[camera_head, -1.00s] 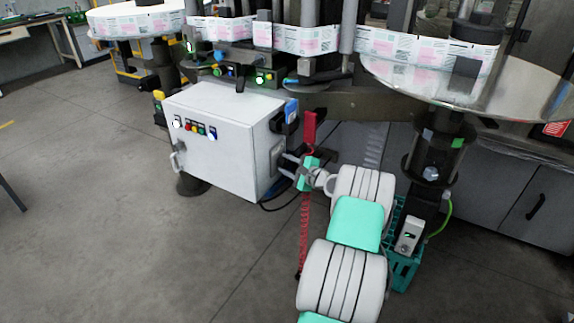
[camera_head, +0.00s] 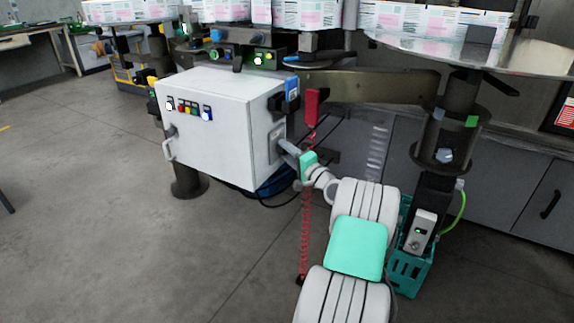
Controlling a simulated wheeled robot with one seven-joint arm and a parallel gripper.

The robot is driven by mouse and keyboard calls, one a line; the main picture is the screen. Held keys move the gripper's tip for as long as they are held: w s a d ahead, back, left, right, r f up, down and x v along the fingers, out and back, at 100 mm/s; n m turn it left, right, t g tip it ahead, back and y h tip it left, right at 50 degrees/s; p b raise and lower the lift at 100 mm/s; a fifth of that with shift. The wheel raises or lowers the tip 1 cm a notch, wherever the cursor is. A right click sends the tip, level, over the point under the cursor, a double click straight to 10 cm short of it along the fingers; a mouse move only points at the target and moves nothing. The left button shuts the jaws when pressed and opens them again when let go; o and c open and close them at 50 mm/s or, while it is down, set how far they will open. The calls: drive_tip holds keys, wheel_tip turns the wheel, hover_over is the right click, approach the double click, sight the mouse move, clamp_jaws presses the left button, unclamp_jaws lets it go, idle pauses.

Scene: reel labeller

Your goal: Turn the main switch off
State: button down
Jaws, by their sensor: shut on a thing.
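The white control cabinet (camera_head: 205,130) stands left of centre. Its right side carries a grey switch plate (camera_head: 274,150), which I take to be the main switch. My gripper (camera_head: 282,146) reaches this plate from the right and is shut on the switch handle. The fingers cover the handle, so its exact angle is hidden. The cabinet front has a row of small coloured buttons (camera_head: 187,107) and a handle at the lower left (camera_head: 168,147).
A red part (camera_head: 312,106) with a coiled red cord (camera_head: 305,230) hangs close to my wrist. A blue-labelled dark fitting (camera_head: 291,92) sits above the switch. The labelling machine's beam (camera_head: 380,88) crosses behind. A teal crate (camera_head: 410,270) stands right of my arm. Open floor lies at left.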

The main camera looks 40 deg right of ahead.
drive_tip(key=n+t+y+b, duration=0.1)
drive_tip(key=n+b, duration=0.2)
drive_tip(key=b, duration=0.2)
drive_tip(key=f+n+t+b, duration=0.1)
drive_tip(key=n+b, duration=0.2)
drive_tip(key=b, duration=0.2)
drive_tip(key=shift+d+f+y, duration=0.1)
drive_tip(key=shift+f+y, duration=0.1)
drive_tip(key=shift+y, duration=0.2)
drive_tip(key=n+b, duration=0.1)
drive_tip(key=n+y+b, duration=0.1)
drive_tip(key=n+b, duration=0.1)
drive_tip(key=n, duration=0.1)
drive_tip(key=shift+w+d+r+t, duration=0.1)
drive_tip(key=shift+r+t, duration=0.2)
drive_tip(key=shift+r+n+y, duration=0.1)
drive_tip(key=shift+n+y, duration=0.3)
drive_tip(key=c, duration=0.9)
unclamp_jaws()
